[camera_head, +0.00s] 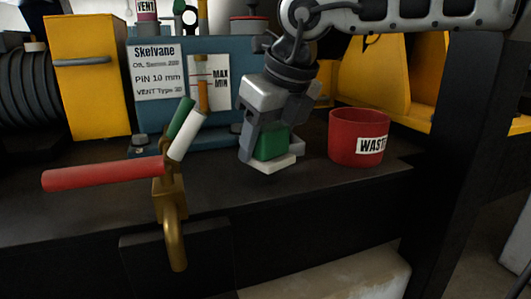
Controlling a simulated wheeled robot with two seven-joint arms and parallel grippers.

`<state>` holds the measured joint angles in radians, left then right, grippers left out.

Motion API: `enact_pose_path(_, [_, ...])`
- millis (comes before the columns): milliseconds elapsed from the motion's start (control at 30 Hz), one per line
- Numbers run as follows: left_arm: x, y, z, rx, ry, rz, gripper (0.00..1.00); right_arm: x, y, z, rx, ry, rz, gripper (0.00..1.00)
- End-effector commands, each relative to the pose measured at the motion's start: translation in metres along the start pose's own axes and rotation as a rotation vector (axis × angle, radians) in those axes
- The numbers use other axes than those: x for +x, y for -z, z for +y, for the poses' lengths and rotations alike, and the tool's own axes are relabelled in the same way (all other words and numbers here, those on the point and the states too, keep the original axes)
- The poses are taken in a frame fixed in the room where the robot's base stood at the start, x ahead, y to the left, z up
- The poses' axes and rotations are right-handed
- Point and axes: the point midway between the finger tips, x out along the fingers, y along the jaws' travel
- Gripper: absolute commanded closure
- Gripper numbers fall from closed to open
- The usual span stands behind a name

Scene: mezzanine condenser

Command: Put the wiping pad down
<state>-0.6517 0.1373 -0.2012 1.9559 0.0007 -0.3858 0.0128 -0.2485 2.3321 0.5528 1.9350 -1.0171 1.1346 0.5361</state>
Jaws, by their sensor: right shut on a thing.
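The wiping pad (273,145) has a green upper block and a white lower layer. My right gripper (265,140) comes in from the upper right and is shut on the green block, pointing down. The pad is slightly tilted in the picture, over the dark bench top (225,185). I cannot tell whether its white underside touches the bench. My left gripper is not in view.
A red waste bin (346,138) stands right of the pad. A blue unit with a labelled panel (163,72) stands behind. A brass valve (170,205) with a red lever (100,173) juts out front left. Bare bench lies in front of the pad.

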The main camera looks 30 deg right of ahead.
Motion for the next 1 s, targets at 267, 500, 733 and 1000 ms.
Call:
enact_pose_path(267, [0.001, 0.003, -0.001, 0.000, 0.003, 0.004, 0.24, 0.028, 0.012, 0.000, -0.001, -0.002, 0.000, 0.75])
enact_pose_path(500, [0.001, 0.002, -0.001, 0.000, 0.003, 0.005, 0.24, 0.028, 0.012, 0.000, 0.000, -0.001, -0.001, 0.75])
enact_pose_path(733, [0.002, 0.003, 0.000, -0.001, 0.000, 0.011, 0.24, 0.030, 0.013, 0.000, 0.001, -0.001, 0.001, 0.24])
enact_pose_path(1000, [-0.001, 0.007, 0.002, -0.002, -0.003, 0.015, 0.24, 0.029, 0.012, 0.000, 0.001, -0.001, 0.001, 0.24])
